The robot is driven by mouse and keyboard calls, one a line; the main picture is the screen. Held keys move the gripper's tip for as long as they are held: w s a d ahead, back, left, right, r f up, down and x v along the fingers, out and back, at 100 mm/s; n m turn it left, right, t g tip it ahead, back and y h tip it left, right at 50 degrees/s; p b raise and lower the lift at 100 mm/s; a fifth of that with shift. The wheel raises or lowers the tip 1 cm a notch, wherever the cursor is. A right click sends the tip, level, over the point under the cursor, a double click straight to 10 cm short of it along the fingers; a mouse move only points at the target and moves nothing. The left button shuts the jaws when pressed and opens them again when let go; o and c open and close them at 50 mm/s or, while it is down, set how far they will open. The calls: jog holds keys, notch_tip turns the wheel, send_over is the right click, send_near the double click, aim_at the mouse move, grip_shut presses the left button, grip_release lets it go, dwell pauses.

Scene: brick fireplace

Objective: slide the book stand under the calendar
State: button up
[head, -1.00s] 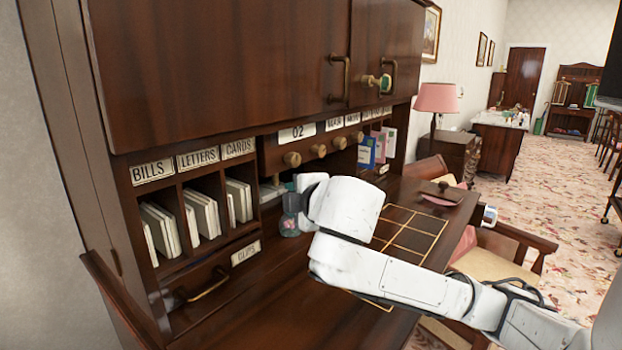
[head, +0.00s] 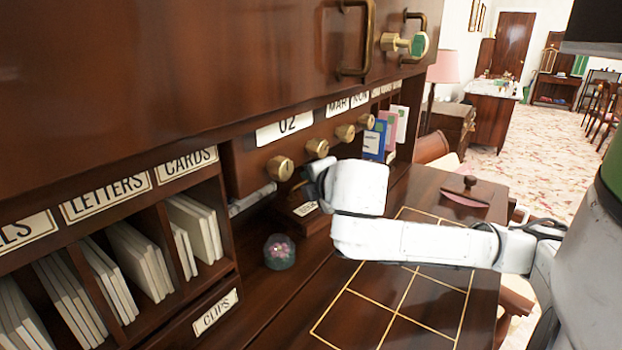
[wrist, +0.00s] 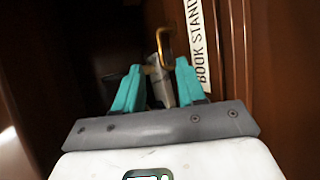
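The calendar (head: 290,128) is a dark wood panel with brass knobs and white cards reading 02, MAR and MON, set under the cabinet doors. A dark wooden block with a small label (head: 305,209), which I take as the book stand, sits below it on the desk. In the wrist view a BOOK STAND label (wrist: 197,45) runs along dark wood, with a brass loop handle (wrist: 163,45) to its left. My gripper (wrist: 158,72) has teal fingers apart, with the loop showing between and beyond the tips; contact is unclear. In the head view my wrist hides part of the stand.
A glass paperweight with a pink flower (head: 279,251) stands left of the stand. Pigeonholes (head: 150,235) with envelopes are at left. Small books (head: 385,130) stand beyond the calendar. A wooden blotter (head: 467,190) lies at right. The gold-lined desktop (head: 400,300) is largely clear.

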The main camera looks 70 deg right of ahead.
jog(key=shift+w, duration=0.1)
jog(key=shift+p+x, duration=0.4)
jog(key=shift+x, duration=3.3)
jog(key=shift+f, duration=0.1)
jog(key=c, duration=0.7)
grip_shut()
